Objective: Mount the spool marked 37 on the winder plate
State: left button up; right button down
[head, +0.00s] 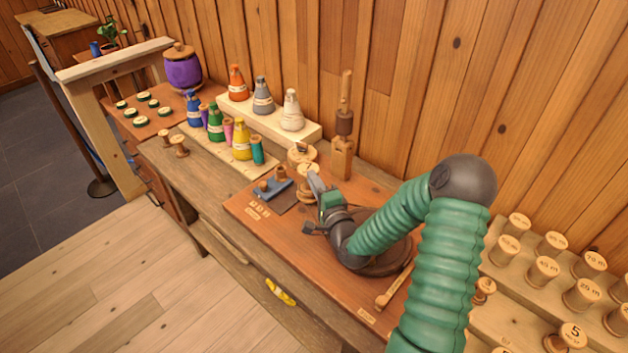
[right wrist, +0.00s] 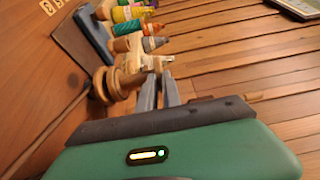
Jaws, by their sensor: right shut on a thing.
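My right gripper (head: 316,183) is shut on a light wooden spool (head: 306,171), held near the middle of the workbench. The spool's top disc carries a dark mark too small to read surely. In the right wrist view, my right gripper's grey fingers (right wrist: 158,76) are close together at the wooden spool (right wrist: 108,84), partly hiding it. A blue fixture (head: 264,192) on a dark plate (head: 284,205) lies just left of the gripper. It may be the winder plate; I cannot tell surely. My left gripper is not in view.
Another wooden piece (head: 299,151) stands just behind the held spool. A wooden post (head: 342,158) rises by the wall. Several thread cones and a purple pot (head: 183,70) stand left. Marked spools fill a stepped rack (head: 508,283) at right. The bench front (head: 275,240) is clear.

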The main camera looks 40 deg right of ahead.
jog(key=shift+f+b, duration=0.4)
jog(key=shift+f, duration=0.1)
jog(key=c, duration=1.8)
grip_release()
jog(key=p+v, duration=0.5)
jog(key=v, duration=0.6)
jog(key=shift+p, duration=0.35)
